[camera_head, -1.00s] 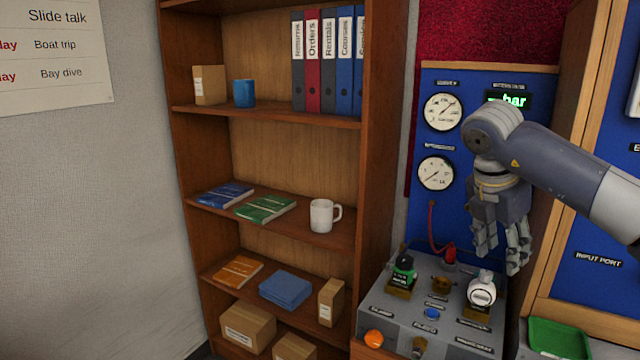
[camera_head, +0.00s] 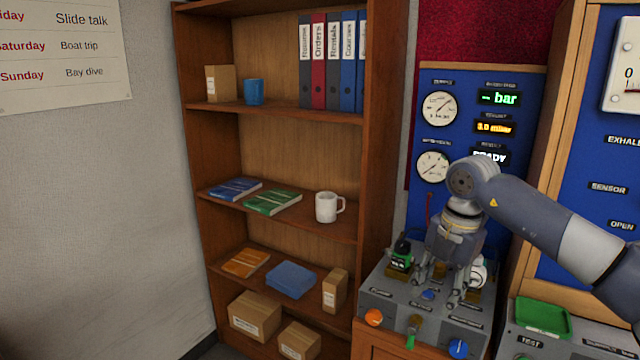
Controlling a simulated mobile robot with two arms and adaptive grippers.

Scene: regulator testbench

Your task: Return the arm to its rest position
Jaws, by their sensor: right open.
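My right arm comes in from the right, and its gripper (camera_head: 438,284) points down over the testbench console (camera_head: 390,320). Its fingers are apart, and I see nothing held between them. The gripper hides part of the console's top, and a white round fitting (camera_head: 478,272) shows partly behind it. A green-topped black part (camera_head: 402,254) stands on the console to the left of the gripper. I cannot tell whether the fingers touch the console. My left gripper is not in view.
Behind the console is a blue panel (camera_head: 462,92) with gauges and lit displays. A wooden bookshelf (camera_head: 385,150) with binders, books and a white mug (camera_head: 327,207) stands left. A green tray (camera_head: 543,315) lies right of the console.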

